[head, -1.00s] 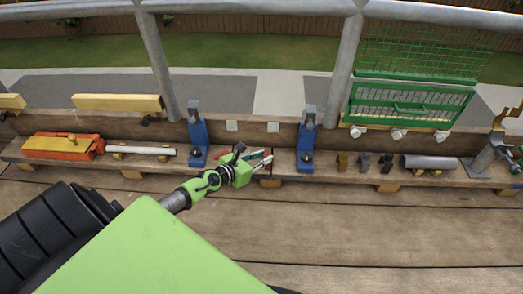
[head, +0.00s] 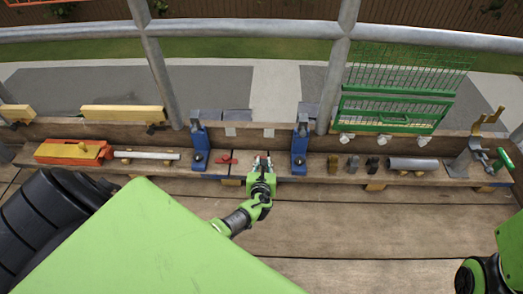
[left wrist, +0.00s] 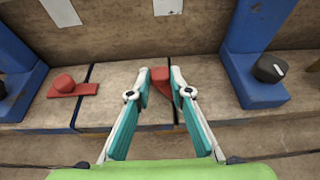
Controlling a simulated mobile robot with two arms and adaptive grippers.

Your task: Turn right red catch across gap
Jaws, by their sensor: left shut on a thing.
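The right red catch (left wrist: 161,78) sits on the wooden ledge between the blue stands. In the left wrist view my left gripper (left wrist: 159,75) is shut on its raised part, fingers on either side. The fingers hide much of it, so I cannot tell whether it lies across the dark gap (left wrist: 179,112) beside it. In the head view my left gripper (head: 262,160) reaches the ledge. The left red catch (left wrist: 72,88) has a round knob and a flat bar lying across the left gap. It also shows in the head view (head: 226,161). My right gripper is out of view.
A left blue stand (head: 199,150) and a right blue stand (head: 300,150) flank the catches. An orange-and-yellow box (head: 72,152) and a pale rod (head: 146,155) lie left. Small blocks and a grey tube (head: 413,164) lie right. The deck in front is clear.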

